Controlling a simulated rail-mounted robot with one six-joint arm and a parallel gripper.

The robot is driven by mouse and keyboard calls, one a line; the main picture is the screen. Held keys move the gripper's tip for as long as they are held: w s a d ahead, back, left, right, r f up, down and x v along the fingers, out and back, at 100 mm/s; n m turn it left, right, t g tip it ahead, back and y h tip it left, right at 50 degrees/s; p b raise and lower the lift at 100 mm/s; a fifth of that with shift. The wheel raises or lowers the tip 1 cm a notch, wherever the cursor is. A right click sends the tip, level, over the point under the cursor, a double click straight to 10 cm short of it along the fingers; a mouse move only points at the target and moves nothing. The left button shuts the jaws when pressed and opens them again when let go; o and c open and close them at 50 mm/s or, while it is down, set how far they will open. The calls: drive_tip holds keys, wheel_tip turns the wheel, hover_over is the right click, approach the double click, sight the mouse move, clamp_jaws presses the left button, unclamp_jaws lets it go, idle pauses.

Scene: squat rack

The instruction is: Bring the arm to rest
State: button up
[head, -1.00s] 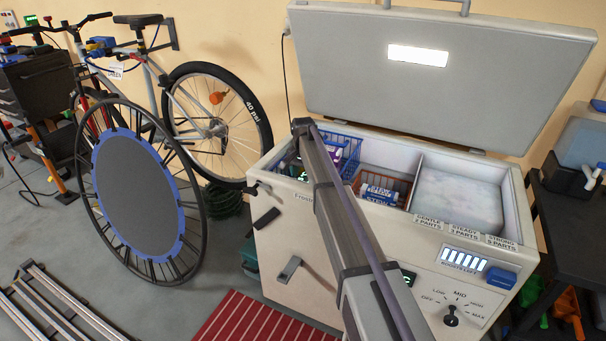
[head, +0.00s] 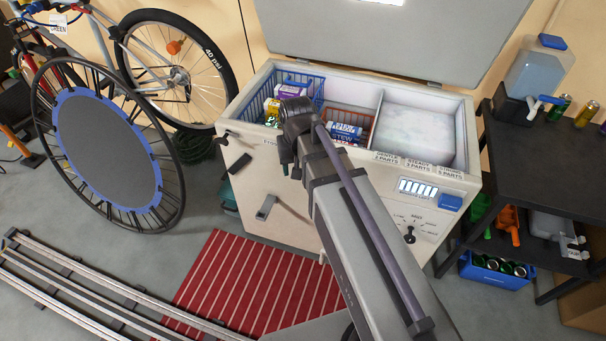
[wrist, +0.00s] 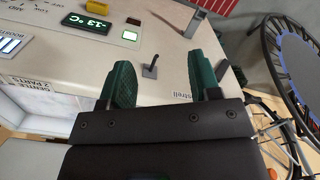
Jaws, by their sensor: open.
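My gripper (head: 289,158) hangs at the end of my arm by the front rim of the open chest freezer (head: 290,205), outside the baskets. In the wrist view its two green fingers (wrist: 162,75) are spread apart with nothing between them. Past them lies the freezer's light front, with a small lever (wrist: 150,67) and a green temperature display (wrist: 86,22). My arm covers part of the freezer front in the head view.
A blue wire basket (head: 318,85) with packages and an orange basket (head: 366,122) with stew packs sit inside the freezer. The lid (head: 400,35) stands open. A black shelf (head: 545,140) is at right, a trampoline (head: 108,150) and bicycle at left. A red striped mat (head: 235,280) lies in front.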

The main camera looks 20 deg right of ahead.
drive_tip(key=s+n, duration=0.1)
drive_tip(key=s, duration=0.6)
drive_tip(key=shift+s, duration=0.35)
wheel_tip(320, 180, up, 6)
drive_tip(key=p, duration=0.5)
drive_tip(key=shift+f+p, duration=0.15)
drive_tip(key=shift+p, duration=0.2)
